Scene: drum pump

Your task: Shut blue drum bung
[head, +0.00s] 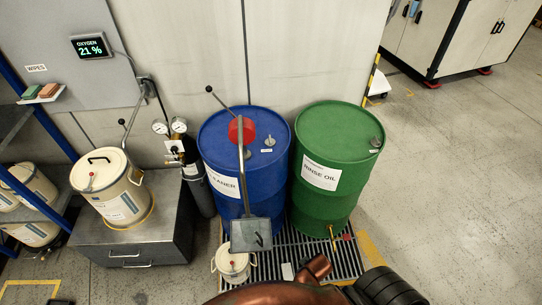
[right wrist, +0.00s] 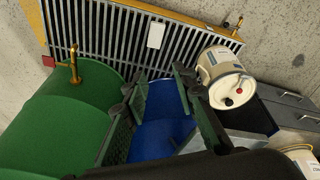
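The blue drum (head: 221,206) stands upright on a floor grating. On its lid, right of a red pump head (head: 242,130), is a small grey bung (head: 270,141); I cannot tell whether it is seated or loose. A grey pipe runs from the pump head toward the front. In the right wrist view my right gripper (right wrist: 159,78) is open and empty, its two dark fingers spread. Part of the blue drum (right wrist: 158,138) shows beyond and between them. The bung is not visible in that view. My left gripper is in neither view.
A green drum (head: 325,212) labelled rinse oil stands close on the right. A grey plate (head: 251,235) and a cream pail (head: 232,264) are in front of the blue drum. A cream container (head: 111,188) sits on a grey cabinet (head: 165,228) at left. Floor at right is clear.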

